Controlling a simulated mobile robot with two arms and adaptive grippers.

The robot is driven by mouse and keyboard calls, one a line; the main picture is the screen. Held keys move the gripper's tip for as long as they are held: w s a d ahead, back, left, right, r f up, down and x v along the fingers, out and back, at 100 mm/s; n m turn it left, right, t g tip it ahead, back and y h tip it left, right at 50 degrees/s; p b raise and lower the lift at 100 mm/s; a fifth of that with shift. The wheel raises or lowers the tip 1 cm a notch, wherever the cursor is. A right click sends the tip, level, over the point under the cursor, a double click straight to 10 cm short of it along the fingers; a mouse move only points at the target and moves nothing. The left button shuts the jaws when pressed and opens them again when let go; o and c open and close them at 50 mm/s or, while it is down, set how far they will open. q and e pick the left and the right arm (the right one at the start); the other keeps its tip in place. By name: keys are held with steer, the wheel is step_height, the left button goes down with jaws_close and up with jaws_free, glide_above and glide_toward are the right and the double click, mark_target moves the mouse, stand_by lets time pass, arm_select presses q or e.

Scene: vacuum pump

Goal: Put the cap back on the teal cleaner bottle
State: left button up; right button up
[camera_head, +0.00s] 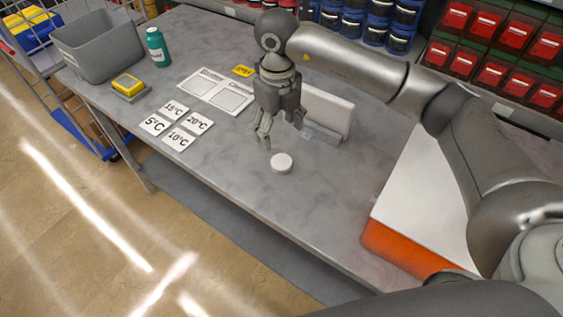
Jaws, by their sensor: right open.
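The teal cleaner bottle (158,48) stands upright at the far left of the table, beside the grey bin. A white round cap (281,162) lies on the table near the middle of the view, apart from the bottle. My right gripper (282,134) points down just above and behind the cap. Its fingers are spread open with nothing between them. My left gripper is not in the view. The top of the bottle is too small to make out clearly.
A grey bin (98,46), a yellow device (127,84), temperature cards (176,127) and a printed sheet (217,90) lie to the left. A white panel (327,109) stands behind my gripper. An orange-and-white box (420,205) is at right. The table's front middle is clear.

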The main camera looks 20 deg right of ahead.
steer(key=p, duration=0.1)
glide_above(281, 160)
steer(key=f, duration=0.4)
steer(key=shift+w+a+f, duration=0.1)
steer(key=shift+a+f, duration=0.1)
steer(key=shift+f, duration=0.6)
steer(key=shift+f+p, duration=0.25)
steer(key=shift+p, duration=0.2)
steer(key=f+p, duration=0.1)
steer(key=f, duration=0.1)
steer(key=f+p, duration=0.1)
steer(key=f, duration=0.1)
steer(key=shift+s+d+f, duration=0.1)
steer(key=shift+s+d, duration=0.05)
steer(key=shift+s, duration=0.05)
steer(key=shift+f, duration=0.25)
steer(key=shift+c, duration=0.4)
